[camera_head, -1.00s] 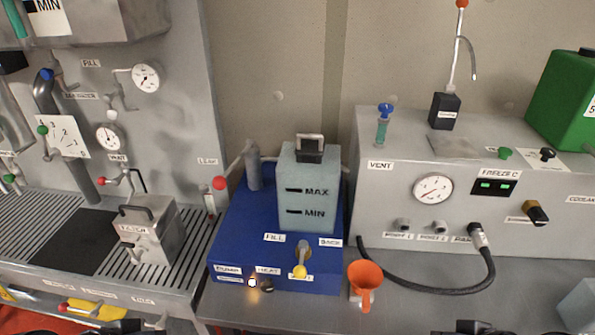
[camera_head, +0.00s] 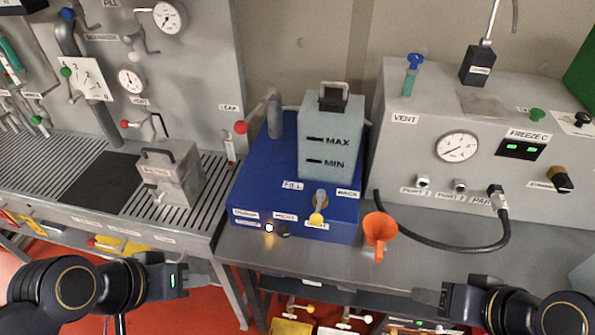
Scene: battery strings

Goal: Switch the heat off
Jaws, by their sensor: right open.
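The blue unit (camera_head: 251,195) stands on the bench and carries a grey-green tank (camera_head: 330,150) marked MAX and MIN. On its front is the HEAT label (camera_head: 286,217), with a small black knob (camera_head: 283,231) under it. Left of the knob a small lamp (camera_head: 269,228) glows. My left gripper (camera_head: 205,274) is at the lower left, in front of the bench and apart from the knob; its jaw opening is unclear. My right gripper (camera_head: 428,297) is at the lower right, open and empty, in front of the bench edge. Neither gripper touches anything.
An orange funnel (camera_head: 379,229) stands right of the blue unit. A yellow-tipped valve (camera_head: 317,217) sits on the unit's front. A black hose (camera_head: 450,247) curves over the bench from the grey freeze unit (camera_head: 400,150). A metal latch box (camera_head: 170,175) stands on the left grating.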

